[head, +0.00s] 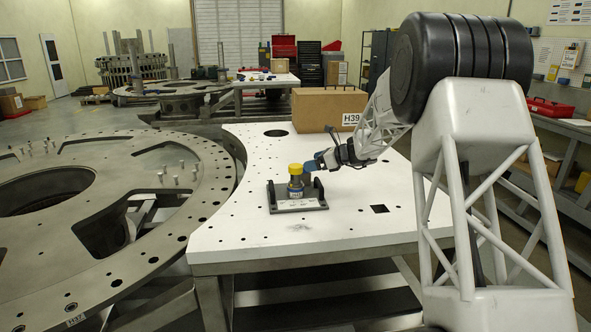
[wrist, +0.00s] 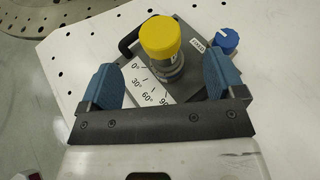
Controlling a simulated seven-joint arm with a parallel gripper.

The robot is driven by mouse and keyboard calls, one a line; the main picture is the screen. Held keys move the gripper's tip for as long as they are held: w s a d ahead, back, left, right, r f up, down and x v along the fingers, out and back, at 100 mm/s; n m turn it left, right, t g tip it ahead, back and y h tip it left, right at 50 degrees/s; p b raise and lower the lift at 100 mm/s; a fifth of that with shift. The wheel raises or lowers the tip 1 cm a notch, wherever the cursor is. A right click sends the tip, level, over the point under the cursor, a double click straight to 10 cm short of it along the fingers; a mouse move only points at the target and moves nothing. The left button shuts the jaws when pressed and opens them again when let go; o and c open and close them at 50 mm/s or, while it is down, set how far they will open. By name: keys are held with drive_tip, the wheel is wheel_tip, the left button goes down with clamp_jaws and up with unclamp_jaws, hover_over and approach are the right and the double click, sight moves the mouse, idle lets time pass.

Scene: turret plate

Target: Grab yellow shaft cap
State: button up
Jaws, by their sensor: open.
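The yellow shaft cap (head: 295,169) sits on top of a short metal shaft (head: 295,188) standing in a dark grey fixture (head: 273,199) on the white table. In the wrist view the yellow cap (wrist: 160,38) is at the top middle, beyond and between my fingertips. My gripper (wrist: 160,85) is open, its two blue fingers spread wide with nothing held. In the head view my gripper (head: 312,163) is just right of the cap. Whether a finger touches the cap cannot be told.
The fixture carries an angle scale plate (wrist: 150,85) and a blue knob (wrist: 226,40). A cardboard box (head: 318,108) stands at the table's back. The white table (head: 270,237) has several holes. A large metal ring (head: 150,262) lies to its left.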

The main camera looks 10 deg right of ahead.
sight(296, 166)
drive_tip(key=shift+a, duration=0.1)
drive_tip(key=shift+x, duration=1.25)
drive_tip(key=shift+f, duration=0.1)
drive_tip(key=shift+x, duration=2.55)
drive_tip(key=shift+c, duration=0.3)
drive_tip(key=c, duration=0.9)
